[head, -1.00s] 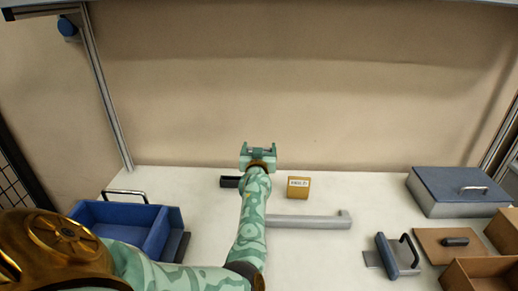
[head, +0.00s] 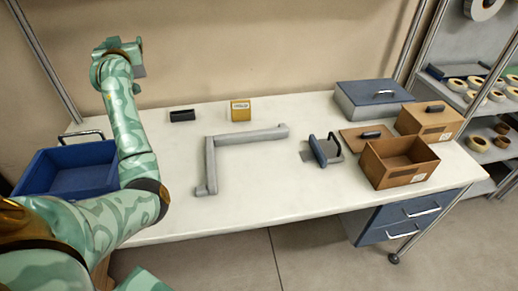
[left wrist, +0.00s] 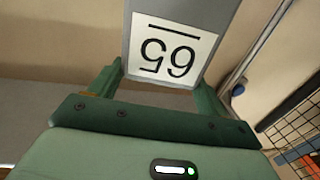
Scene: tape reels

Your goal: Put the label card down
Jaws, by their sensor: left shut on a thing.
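The label card (left wrist: 168,48) is a grey plate with a white field reading 65, upside down in the left wrist view. It stands between the two green fingers of my left gripper (left wrist: 158,88), which is shut on it. In the head view my left gripper (head: 122,52) is raised at the upper left, in front of the back wall and above the table's far left part. My right gripper is not in view.
The white table (head: 270,200) holds a black block (head: 182,115), a yellow labelled block (head: 240,111), a grey angled bar (head: 246,139), a blue handled tool (head: 322,151), an open brown box (head: 400,170) and a blue-lidded box (head: 378,97). A blue bin (head: 75,170) stands left. The front middle is clear.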

